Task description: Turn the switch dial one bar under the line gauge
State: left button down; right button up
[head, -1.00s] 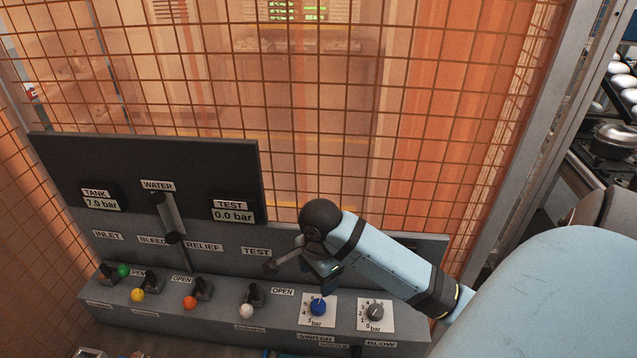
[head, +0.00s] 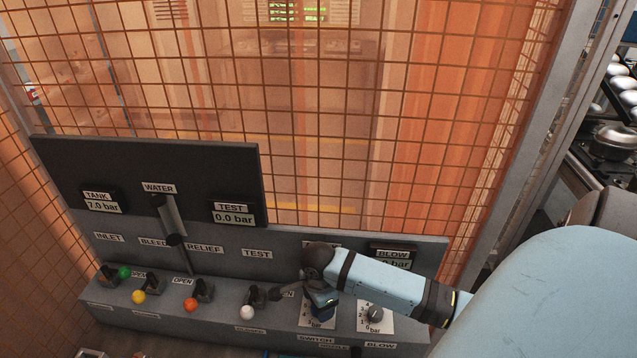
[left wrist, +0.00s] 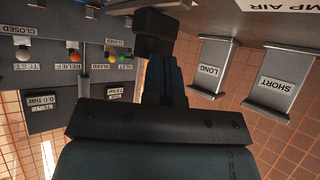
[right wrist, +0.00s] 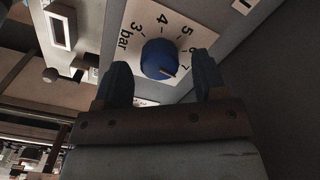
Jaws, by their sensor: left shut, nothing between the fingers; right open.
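The blue switch dial (right wrist: 158,59) sits on a white scale plate (right wrist: 205,36) marked in bar, with 3 to 7 legible. Its pointer mark lies on the side near the 7. My right gripper (right wrist: 163,76) is open, with one finger on each side of the dial; I cannot tell if they touch it. In the head view my right gripper (head: 321,305) covers most of the dial, and my arm hides the gauge above it, so no line reading shows. My left gripper (left wrist: 158,30) is shut and empty, away from the dial.
A grey blow dial (head: 375,314) is close on the right, below a partly covered blow gauge (head: 393,257). A white-tipped lever (head: 247,312) stands close on the left, with several more beyond. The test gauge (head: 233,213) reads 0.0 bar. Orange mesh (head: 350,120) rises behind.

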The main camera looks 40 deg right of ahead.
jog(key=shift+f, duration=0.35)
jog(key=c, duration=0.9)
jog(key=shift+c, duration=0.2)
